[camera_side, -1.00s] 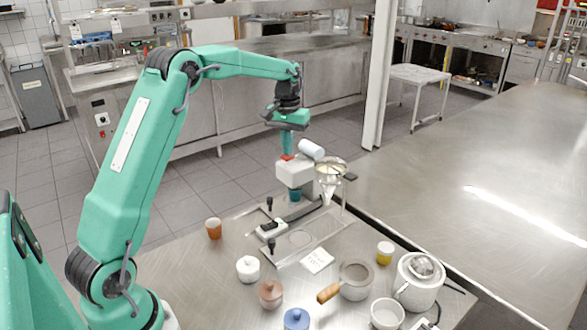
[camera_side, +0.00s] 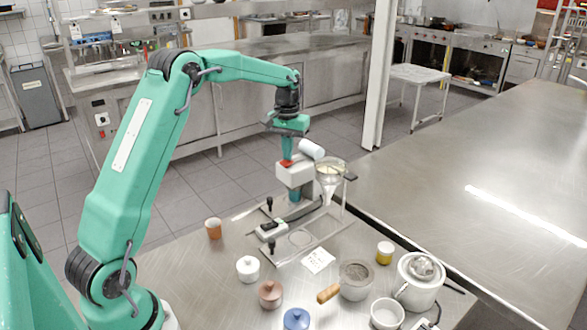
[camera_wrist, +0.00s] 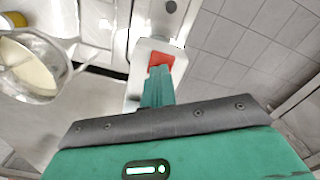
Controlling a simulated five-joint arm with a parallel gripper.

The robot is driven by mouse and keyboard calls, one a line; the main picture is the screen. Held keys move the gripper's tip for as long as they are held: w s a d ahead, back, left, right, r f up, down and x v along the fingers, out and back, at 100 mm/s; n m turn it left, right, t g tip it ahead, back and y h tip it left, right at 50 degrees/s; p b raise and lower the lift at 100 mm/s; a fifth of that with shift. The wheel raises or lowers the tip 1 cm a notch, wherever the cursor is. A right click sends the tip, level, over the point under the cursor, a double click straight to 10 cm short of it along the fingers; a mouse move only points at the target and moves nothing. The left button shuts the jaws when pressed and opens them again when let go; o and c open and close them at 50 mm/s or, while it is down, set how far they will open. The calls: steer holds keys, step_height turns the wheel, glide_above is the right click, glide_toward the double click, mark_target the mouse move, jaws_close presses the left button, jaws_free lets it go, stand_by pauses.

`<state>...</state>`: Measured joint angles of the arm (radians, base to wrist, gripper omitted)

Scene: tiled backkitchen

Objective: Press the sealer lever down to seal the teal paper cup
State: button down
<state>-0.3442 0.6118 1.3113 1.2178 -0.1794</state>
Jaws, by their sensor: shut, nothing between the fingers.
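The sealer (camera_side: 294,176) has a white head on a stand at the back of the work table, with a red lever end (camera_side: 286,163) on top. The teal paper cup (camera_side: 295,197) shows in part under the head; the rest of it is hidden. My gripper (camera_side: 287,156) is shut and empty, pointing down with its fingertips at the red lever end. In the wrist view the red lever end (camera_wrist: 160,59) lies right at the tips of my teal fingers (camera_wrist: 156,80), apparently touching.
A white roll (camera_side: 312,149) and a funnel (camera_side: 330,174) stand close right of the sealer.

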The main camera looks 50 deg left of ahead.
steer(key=shift+r, duration=2.4)
steer(key=shift+s+d+r, duration=0.2)
steer(key=shift+d+r, duration=0.1)
steer(key=shift+r, duration=0.05)
steer(key=s+d+r+m+t, duration=0.3)
steer(key=s+d+r, duration=0.5)
steer(key=s+d, duration=0.4)
steer(key=s+d+f+m+t, duration=0.1)
steer(key=s+d+f, duration=0.1)
steer(key=s, duration=0.6)
steer(key=s+d+f+m+t, duration=0.1)
steer(key=s+d, duration=0.3)
steer(key=s, duration=0.4)
steer(key=shift+s+f+m+t, duration=0.3)
steer(key=shift+s+f+m, duration=0.15)
steer(key=shift+f, duration=0.4)
